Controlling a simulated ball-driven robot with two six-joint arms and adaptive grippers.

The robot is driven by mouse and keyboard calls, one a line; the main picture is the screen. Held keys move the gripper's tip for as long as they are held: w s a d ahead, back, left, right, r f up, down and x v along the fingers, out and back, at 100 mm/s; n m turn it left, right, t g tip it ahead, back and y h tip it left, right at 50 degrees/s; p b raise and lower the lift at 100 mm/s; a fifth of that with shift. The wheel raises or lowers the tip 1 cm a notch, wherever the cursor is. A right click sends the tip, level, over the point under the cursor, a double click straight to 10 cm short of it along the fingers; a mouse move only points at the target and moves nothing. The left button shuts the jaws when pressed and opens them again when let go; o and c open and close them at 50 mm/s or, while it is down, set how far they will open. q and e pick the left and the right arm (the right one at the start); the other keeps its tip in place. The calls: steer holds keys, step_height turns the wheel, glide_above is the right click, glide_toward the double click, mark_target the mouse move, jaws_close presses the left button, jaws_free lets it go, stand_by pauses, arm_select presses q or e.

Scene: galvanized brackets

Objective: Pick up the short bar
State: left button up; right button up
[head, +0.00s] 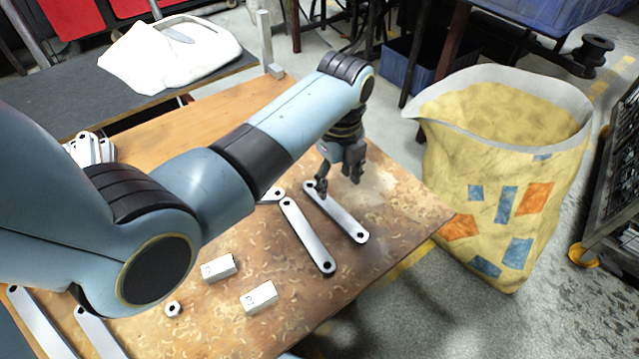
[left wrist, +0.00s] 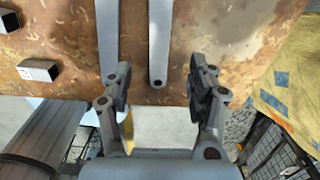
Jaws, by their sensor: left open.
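A flat silver-grey bar with a hole near each end (head: 337,214) lies on the brown table, and it looks like the shorter of two neighbouring bars. A longer similar bar (head: 308,238) lies to its left. My left gripper (head: 338,187) is above the short bar's far part, fingers pointing down, open and empty. In the left wrist view the short bar (left wrist: 160,42) runs toward the space between the fingers (left wrist: 160,92), its near end with a hole visible. The longer bar (left wrist: 107,38) lies left, partly hidden by a finger. My right gripper is not in view.
Two small pale blocks (head: 219,268) (head: 260,298) and a small ring (head: 172,309) lie nearer on the table. More bars (head: 38,322) are at the lower left, and part of another (head: 272,195) shows behind my arm. A yellow patched sack (head: 500,160) stands right of the table.

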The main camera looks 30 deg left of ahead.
arm_select(q)
steer(key=b, duration=0.2)
glide_above(336, 211)
step_height(336, 211, down, 4)
steer(key=shift+a+f, duration=0.15)
steer(key=shift+f, duration=0.1)
step_height(336, 211, down, 4)
steer(key=shift+s+r+b, duration=0.1)
steer(key=shift+s+b, duration=0.05)
steer(key=shift+b, duration=0.85)
steer(key=shift+f, duration=0.55)
steer(key=shift+d+r, duration=0.1)
steer(key=shift+d, duration=0.1)
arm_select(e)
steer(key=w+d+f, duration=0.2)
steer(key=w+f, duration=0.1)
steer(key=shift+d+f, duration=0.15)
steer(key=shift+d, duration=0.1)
arm_select(q)
steer(key=shift+c, duration=0.4)
jaws_close()
